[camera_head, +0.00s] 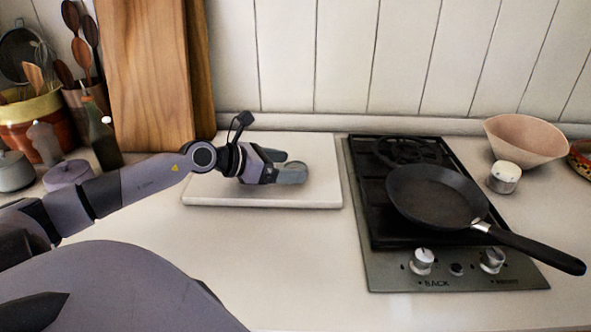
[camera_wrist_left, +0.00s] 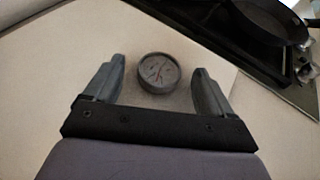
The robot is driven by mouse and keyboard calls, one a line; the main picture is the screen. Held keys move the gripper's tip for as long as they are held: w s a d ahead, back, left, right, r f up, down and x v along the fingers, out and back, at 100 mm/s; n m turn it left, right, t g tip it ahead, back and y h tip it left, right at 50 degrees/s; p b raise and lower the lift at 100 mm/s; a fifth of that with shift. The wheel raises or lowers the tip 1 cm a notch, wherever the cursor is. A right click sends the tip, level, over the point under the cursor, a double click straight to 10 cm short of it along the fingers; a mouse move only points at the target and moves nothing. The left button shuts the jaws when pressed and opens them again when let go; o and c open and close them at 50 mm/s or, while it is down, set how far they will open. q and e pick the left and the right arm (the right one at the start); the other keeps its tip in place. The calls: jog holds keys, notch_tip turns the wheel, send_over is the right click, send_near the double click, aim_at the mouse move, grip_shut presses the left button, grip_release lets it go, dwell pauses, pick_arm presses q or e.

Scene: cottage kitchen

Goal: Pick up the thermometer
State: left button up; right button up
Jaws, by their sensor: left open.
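My left gripper is open and holds nothing. My right gripper is not in view.
A gas hob (camera_head: 375,262) with a black frying pan (camera_head: 436,197) stands right of the board. A small white-topped jar (camera_head: 504,177) and a pink bowl (camera_head: 526,140) are further right. Wooden cutting boards (camera_head: 150,80) lean behind. The counter in front of the board is clear.

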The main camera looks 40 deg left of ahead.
pick_arm(q)
jog(key=shift+w+d+f, duration=0.25)
jog(key=shift+w, duration=0.35)
jog(key=c, duration=1.2)
jog(key=shift+o, duration=0.2)
jog(key=shift+r, duration=0.2)
notch_tip(320, 180, up, 20)
jog(key=p, duration=0.1)
jog(key=shift+f, duration=0.15)
